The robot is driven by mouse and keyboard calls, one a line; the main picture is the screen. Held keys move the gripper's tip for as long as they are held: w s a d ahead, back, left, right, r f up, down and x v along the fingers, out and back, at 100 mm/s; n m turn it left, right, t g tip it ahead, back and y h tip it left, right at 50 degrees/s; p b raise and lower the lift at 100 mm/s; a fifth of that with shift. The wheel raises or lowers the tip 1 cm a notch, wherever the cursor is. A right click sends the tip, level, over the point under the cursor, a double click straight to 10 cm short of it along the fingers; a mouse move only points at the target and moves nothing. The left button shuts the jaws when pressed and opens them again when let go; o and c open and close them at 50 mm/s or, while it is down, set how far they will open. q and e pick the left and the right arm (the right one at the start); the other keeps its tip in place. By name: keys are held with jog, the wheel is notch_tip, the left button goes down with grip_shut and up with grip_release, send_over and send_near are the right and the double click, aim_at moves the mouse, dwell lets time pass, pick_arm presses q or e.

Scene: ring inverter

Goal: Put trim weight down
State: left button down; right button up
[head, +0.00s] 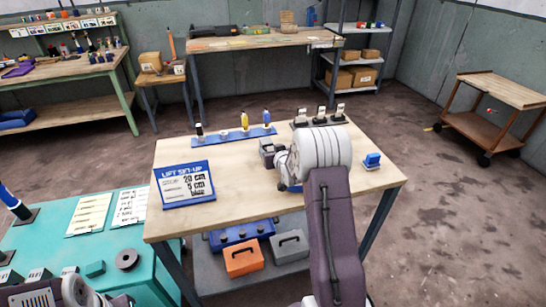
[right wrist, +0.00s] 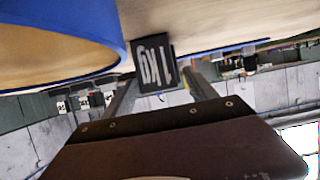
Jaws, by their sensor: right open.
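My right gripper (head: 278,158) is over the middle of the light wooden table (head: 235,180), mostly hidden in the head view by its wrist. It is open. A dark block marked "1kg" (right wrist: 155,68), the trim weight, shows between the two fingers (right wrist: 160,90) in the right wrist view, its lettering upside down. A grey block (head: 267,147) beside the gripper in the head view looks like the same weight. What it rests on is hidden. Part of my left arm shows at the lower left; its finger gap is unclear.
A blue rack (head: 235,135) with coloured tools and several dark stands (head: 320,118) are at the back. A blue-rimmed round thing (right wrist: 60,45) is near the fingers.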

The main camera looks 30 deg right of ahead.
grip_shut()
jog(key=shift+r, duration=0.15)
jog(key=shift+r, duration=0.1)
jog(key=shift+w+r, duration=0.1)
jog(key=shift+r, duration=0.6)
notch_tip(320, 180, up, 3)
jog(key=shift+d+f+p, duration=0.1)
jog(key=shift+p, duration=0.2)
jog(key=s+d+r+p, duration=0.2)
jog(key=s+d+r, duration=0.3)
jog(key=s, duration=0.5)
jog(key=shift+s+d+r, duration=0.15)
jog(key=shift+d+r, duration=0.15)
jog(key=shift+r, duration=0.5)
